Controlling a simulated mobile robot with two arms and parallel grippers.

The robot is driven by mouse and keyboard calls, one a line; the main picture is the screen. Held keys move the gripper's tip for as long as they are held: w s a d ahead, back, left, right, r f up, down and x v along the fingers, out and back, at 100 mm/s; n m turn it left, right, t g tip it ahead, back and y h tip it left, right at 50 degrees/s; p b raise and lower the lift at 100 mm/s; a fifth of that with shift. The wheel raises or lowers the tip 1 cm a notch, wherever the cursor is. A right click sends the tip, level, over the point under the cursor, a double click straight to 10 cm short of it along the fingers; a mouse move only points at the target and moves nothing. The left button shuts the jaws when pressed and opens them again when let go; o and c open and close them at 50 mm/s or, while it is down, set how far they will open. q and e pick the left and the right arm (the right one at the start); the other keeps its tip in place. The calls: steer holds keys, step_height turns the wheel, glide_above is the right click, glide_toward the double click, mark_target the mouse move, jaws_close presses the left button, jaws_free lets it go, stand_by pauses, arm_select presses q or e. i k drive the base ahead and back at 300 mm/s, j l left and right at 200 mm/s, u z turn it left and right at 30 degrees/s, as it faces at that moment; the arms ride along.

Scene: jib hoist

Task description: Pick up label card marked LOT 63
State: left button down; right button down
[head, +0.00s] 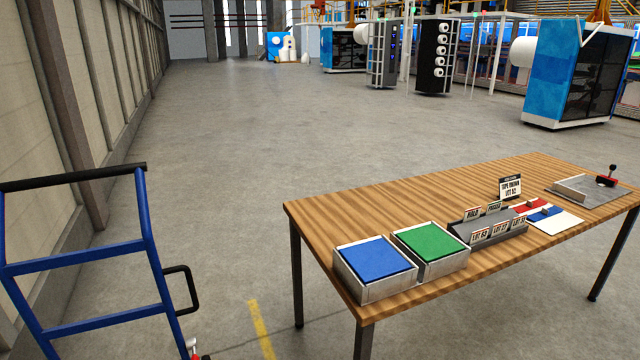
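A grey card rack (462,231) stands on the wooden table, right of two trays. It holds several small label cards in two rows. The front-left card (480,236) looks like LOT 63, but the print is small and its last digit is hard to be sure of. Two more LOT cards stand to its right, with numbers I cannot read surely. The back row holds a card that looks like HOLD (473,214) and one like PASSED (494,207). Neither of my grippers shows in the head view.
The wooden table (400,205) carries a blue-topped tray (376,289), a green-topped tray (432,266), a black-and-white sign (510,188), red, blue and white sheets, and a grey plate with a red-and-black tool (607,178). A blue hand truck (152,260) stands left.

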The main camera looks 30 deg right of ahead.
mark_target(480, 235)
steer(key=z, duration=1.85)
